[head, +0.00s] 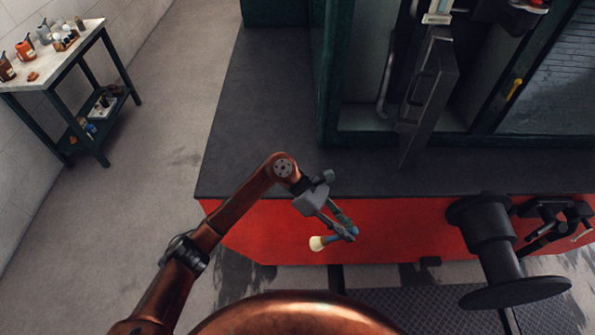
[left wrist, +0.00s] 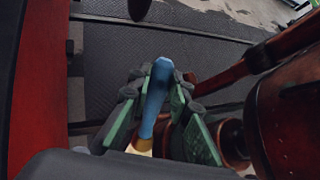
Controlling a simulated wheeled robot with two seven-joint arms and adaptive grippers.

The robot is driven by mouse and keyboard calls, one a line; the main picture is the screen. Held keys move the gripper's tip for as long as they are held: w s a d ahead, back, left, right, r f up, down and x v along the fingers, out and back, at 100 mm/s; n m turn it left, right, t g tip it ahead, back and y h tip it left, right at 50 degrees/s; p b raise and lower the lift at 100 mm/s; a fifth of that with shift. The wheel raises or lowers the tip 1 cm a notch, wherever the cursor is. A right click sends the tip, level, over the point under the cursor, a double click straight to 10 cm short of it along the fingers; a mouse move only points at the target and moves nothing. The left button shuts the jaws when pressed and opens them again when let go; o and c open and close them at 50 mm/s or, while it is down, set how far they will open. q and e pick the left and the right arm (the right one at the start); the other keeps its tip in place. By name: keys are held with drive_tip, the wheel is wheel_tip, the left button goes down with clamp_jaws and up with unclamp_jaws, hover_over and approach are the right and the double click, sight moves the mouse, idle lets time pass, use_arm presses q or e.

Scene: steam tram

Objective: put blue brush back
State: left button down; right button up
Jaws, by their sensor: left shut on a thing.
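My left gripper (head: 345,226) is shut on the blue brush (head: 331,239) and holds it in the air in front of the red side of the tram. In the head view the brush's pale bristle end points left and its blue handle runs between the fingertips. In the left wrist view, the blue handle (left wrist: 157,90) stands between the green-padded fingers of the left gripper (left wrist: 155,105), with a bit of the pale end low in the picture. My right gripper is not in view.
A side table (head: 88,27) with several containers and a lower shelf stands at the upper left. The tram's dark platform (head: 265,130) lies beyond the gripper. A black buffer (head: 490,240) sticks out at the right. Grey floor (head: 150,130) is clear between table and tram.

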use_arm(q)
drive_tip(key=w+r+n+t+h+p, duration=0.3)
drive_tip(key=w+r+n+t+h, duration=0.25)
drive_tip(key=r+n+t, duration=0.4)
drive_tip(key=w+a+r+n+t+y+p, duration=0.45)
drive_tip(key=w+a+t, duration=0.45)
drive_tip(key=a+t, duration=0.3)
drive_tip(key=w+a+f+n+y+b, duration=0.1)
drive_tip(key=w+a+f+b, duration=0.1)
drive_tip(key=w+f+b, duration=0.5)
drive_tip(key=w+f, duration=0.6)
drive_tip(key=w, duration=0.1)
drive_tip(key=shift+w+f, duration=0.3)
drive_tip(key=shift+w, duration=0.1)
drive_tip(key=shift+a, duration=0.1)
